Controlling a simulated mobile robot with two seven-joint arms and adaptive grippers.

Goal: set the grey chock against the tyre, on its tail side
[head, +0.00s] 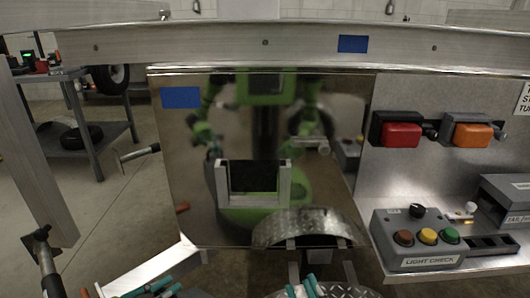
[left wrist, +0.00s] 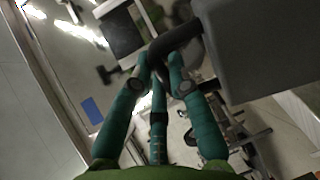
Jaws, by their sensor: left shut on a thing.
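My left gripper (head: 152,287) shows as teal fingers at the lower edge of the head view, beside a pale metal bar. In the left wrist view its fingers (left wrist: 160,62) close around a dark curved bar next to a large grey block (left wrist: 265,48), which looks like the grey chock held by its handle. The chock is not visible in the head view. My right gripper (head: 302,288) shows only in part at the bottom centre, and I cannot tell its opening. A tread-plate fender (head: 308,228) stands at lower centre; I cannot make out the tyre in either view.
A shiny panel (head: 190,150) with a blue patch reflects a green robot. A light-check box (head: 415,240) and red and orange lamps (head: 402,134) sit at right. A metal rail (head: 300,45) crosses the top. A shelf (head: 75,150) with spare tyres stands at left.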

